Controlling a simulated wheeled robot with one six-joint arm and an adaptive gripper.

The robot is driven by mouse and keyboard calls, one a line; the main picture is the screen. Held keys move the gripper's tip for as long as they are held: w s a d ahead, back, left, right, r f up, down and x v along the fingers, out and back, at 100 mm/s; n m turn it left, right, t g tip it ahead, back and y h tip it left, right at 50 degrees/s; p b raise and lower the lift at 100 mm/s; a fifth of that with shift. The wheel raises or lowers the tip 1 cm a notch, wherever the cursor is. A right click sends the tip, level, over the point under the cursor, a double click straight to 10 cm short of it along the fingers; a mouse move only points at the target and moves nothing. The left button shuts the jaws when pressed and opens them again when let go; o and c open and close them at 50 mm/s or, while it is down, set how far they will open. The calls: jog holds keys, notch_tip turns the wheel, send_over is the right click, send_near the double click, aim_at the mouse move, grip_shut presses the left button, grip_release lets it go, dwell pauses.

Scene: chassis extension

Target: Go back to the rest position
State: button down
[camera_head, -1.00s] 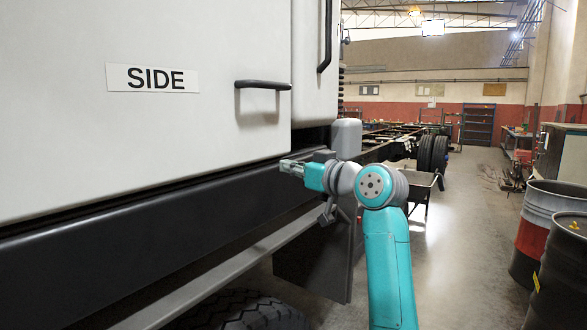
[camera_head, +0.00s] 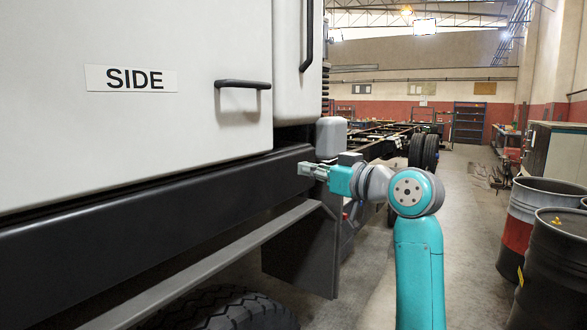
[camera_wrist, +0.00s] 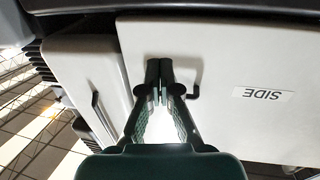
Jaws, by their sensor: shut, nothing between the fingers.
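My gripper (camera_head: 303,169) is at the end of my teal and grey arm, in front of the truck's dark lower side panel (camera_head: 110,227). It points left toward the truck and is empty. In the wrist view my gripper (camera_wrist: 159,68) has its fingertips together, with the white truck side (camera_wrist: 225,55) behind them. The black door handle (camera_head: 243,85) is above and to the left of my gripper in the head view. A "SIDE" label (camera_head: 131,78) is on the white panel; it shows upside down in the wrist view (camera_wrist: 263,94).
A grey step rail (camera_head: 200,264) and a tyre (camera_head: 225,308) are low beside the truck. Barrels (camera_head: 556,258) stand on the right. A truck chassis with wheels (camera_head: 424,151) is farther back. The floor (camera_head: 468,225) between arm and barrels is clear.

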jog(key=s+d+f+m+t+h, duration=0.1)
jog(key=s+d+f+m+h, duration=0.15)
jog(key=f, duration=1.05)
jog(key=s+d+f+m+t+h, duration=0.1)
jog(key=d+f+m+h, duration=0.15)
jog(key=f, duration=1.05)
jog(key=s+d+f+m+h, duration=0.2)
jog(key=s+f, duration=0.5)
jog(key=f, duration=0.3)
jog(key=s+d+f+m+h, duration=0.1)
jog(key=s+d+f+m, duration=0.1)
jog(key=s+f, duration=0.55)
jog(key=s+d+f+h, duration=0.1)
jog(key=s+f, duration=0.3)
jog(key=s, duration=0.3)
jog(key=s+d+f+m+h, duration=0.1)
jog(key=s+f, duration=0.3)
jog(key=s, duration=0.3)
jog(key=s+d+f+h, duration=0.1)
jog(key=s+f, duration=0.2)
jog(key=s, duration=0.3)
jog(key=s+r, duration=0.2)
jog(key=s, duration=0.9)
jog(key=s+r+n+h, duration=0.1)
jog(key=s+r, duration=0.2)
jog(key=s, duration=0.8)
jog(key=shift+s+d, duration=0.25)
jog(key=shift+s, duration=0.1)
